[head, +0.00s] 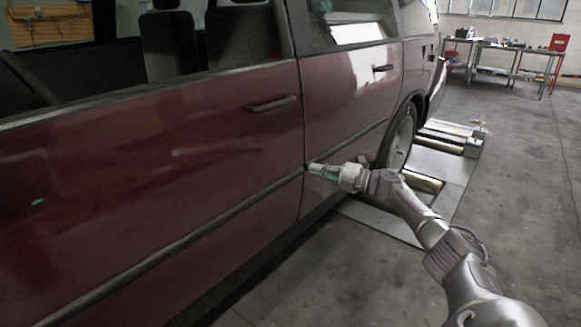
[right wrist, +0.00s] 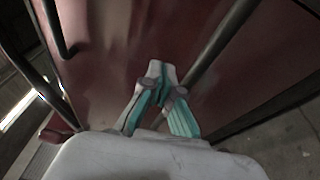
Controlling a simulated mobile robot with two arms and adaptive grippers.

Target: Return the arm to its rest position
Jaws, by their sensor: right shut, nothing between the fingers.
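My right gripper (head: 318,169) reaches out from the lower right in the head view, close to the side of a dark red car (head: 200,130). Its fingertips are near the gap between the front and rear doors, beside the dark trim strip; I cannot tell whether they touch the car. In the right wrist view the right gripper (right wrist: 160,75) is shut and empty, with green finger pads, in front of the red door panel (right wrist: 115,60). The right arm is stretched forward. My left gripper is not in view.
The car fills the left and centre, with door handles (head: 270,104) standing out. Its rear wheel (head: 401,138) is by the dyno rollers (head: 424,182) in the floor. Workbenches (head: 490,47) and a red box (head: 559,42) stand at the back. The concrete floor (head: 530,190) at right is clear.

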